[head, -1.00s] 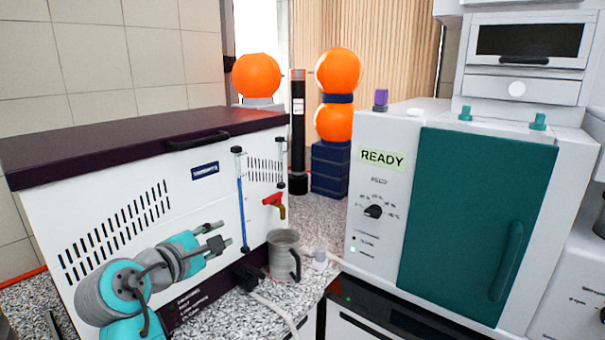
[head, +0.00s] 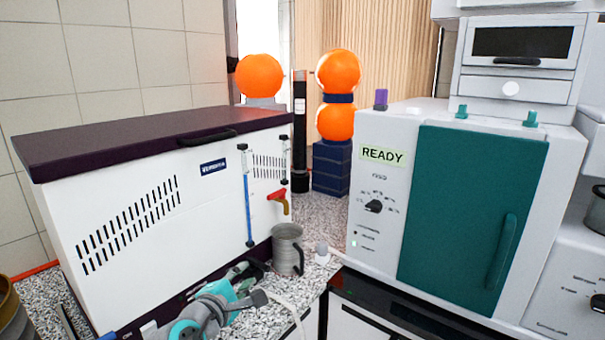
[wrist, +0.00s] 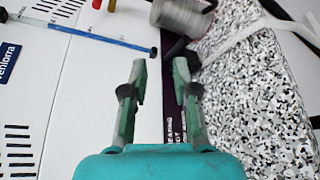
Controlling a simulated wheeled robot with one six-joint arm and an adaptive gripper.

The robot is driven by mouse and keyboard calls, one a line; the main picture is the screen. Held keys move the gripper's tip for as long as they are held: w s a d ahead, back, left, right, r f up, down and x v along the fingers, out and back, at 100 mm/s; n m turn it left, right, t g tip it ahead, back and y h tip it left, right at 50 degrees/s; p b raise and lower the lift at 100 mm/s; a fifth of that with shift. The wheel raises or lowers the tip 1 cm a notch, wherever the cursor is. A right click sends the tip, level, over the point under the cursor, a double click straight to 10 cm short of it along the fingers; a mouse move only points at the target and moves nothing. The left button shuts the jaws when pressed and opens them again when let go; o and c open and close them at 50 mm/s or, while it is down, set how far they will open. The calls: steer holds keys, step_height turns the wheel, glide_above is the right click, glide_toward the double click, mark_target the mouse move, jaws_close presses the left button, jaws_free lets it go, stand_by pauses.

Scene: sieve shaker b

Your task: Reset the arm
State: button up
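My gripper (head: 250,281) is low at the bottom of the head view, in front of the white cabinet's lower edge. It is left of and below the grey metal mug. In the wrist view my gripper (wrist: 161,78) has its two fingers apart with nothing between them. The cabinet's white front and dark base strip show behind the fingers. The rest of my arm is folded low at the bottom edge of the head view and is partly cut off.
The white cabinet (head: 130,200) with a dark lid stands left. The metal mug (head: 287,250) stands below its red-handled tap (head: 278,197); the mug also shows in the wrist view (wrist: 180,17). A teal-doored machine (head: 465,215) stands right. A pale cable (head: 290,303) crosses the speckled counter.

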steer(key=s+d+f+m+y, duration=0.1)
steer(key=s+d+f, duration=0.2)
steer(key=d+f, duration=0.45)
steer(key=s+d+f+y, duration=0.2)
steer(key=s+d+f, duration=0.15)
steer(key=f, duration=0.75)
steer(key=s+d+f+m+g+y, duration=0.15)
steer(key=s+d+f+m, duration=0.25)
steer(key=s+d+f, duration=0.8)
steer(key=s+d+r+m+y, duration=0.1)
steer(key=s+d+m, duration=0.15)
steer(key=s, duration=0.75)
steer(key=s+d+m, duration=0.2)
steer(key=s+m, duration=0.2)
steer(key=s, duration=0.6)
steer(key=s+d+r+m, duration=0.2)
steer(key=s+r+m, duration=0.2)
steer(key=s, duration=0.3)
steer(key=s+d+r+m+t+h, duration=0.1)
steer(key=s+d+r+m, duration=0.1)
steer(key=s+r+m, duration=0.2)
steer(key=s+r, duration=0.2)
steer(key=s, duration=0.1)
steer(key=shift+s+m, duration=0.25)
steer(key=shift+m, duration=0.1)
